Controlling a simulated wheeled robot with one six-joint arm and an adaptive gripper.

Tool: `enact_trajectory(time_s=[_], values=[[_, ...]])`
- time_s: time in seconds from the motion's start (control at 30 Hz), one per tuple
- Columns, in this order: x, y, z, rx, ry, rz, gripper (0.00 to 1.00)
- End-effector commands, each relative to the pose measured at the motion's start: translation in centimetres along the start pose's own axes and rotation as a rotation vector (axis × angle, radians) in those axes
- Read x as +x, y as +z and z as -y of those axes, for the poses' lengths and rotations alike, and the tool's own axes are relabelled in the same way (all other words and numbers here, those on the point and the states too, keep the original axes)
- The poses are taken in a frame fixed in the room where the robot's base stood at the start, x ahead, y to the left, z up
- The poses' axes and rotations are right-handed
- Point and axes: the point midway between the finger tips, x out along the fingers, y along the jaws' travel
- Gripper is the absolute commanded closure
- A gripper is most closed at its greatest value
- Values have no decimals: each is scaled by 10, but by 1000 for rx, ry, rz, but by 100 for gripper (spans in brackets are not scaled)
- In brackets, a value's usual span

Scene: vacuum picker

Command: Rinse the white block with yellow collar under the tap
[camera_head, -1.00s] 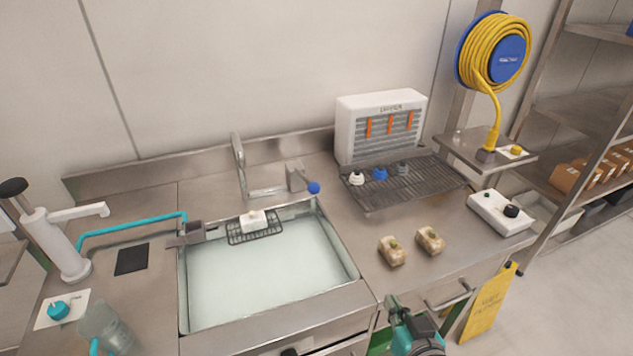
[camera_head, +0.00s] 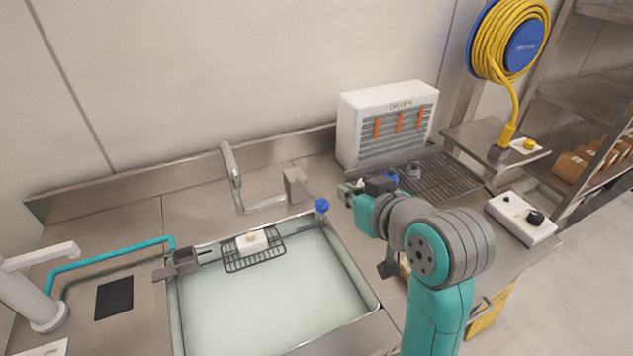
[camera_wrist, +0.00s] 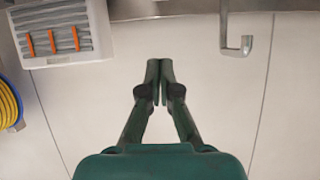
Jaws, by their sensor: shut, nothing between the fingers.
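A white block (camera_head: 252,243) sits on the wire basket (camera_head: 237,264) at the sink's back edge. A small yellowish patch shows on it, but I cannot make out a collar clearly. The metal tap (camera_head: 231,165) stands behind the sink, with a blue-ended lever (camera_head: 321,205) to its right. My gripper (camera_head: 347,191) is shut and empty above the counter, right of the lever and in front of the white unit. In the wrist view its fingertips (camera_wrist: 160,72) are together. My arm hides most of the counter where two stained pale blocks showed earlier.
The sink (camera_head: 368,300) holds cloudy water. A dark drying rack (camera_head: 455,178) with small blue and grey pieces lies by the white slatted unit (camera_head: 372,108). A switch box (camera_head: 520,220) stands at the right. A white pump spout (camera_head: 40,255) rises at the left.

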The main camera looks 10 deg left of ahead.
Motion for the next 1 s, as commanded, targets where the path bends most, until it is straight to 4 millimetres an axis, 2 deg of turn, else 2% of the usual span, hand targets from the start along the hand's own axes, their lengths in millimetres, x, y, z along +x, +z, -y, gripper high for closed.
enact_trajectory(time_s=[0.37, 0.53, 0.67, 1.0], values=[[0, -2, 0, -2, -1, 1, 100], [9, -2, 0, -1, -2, 2, 100], [27, -1, 1, -2, -2, 3, 100], [91, -1, 1, -1, -2, 3, 100]])
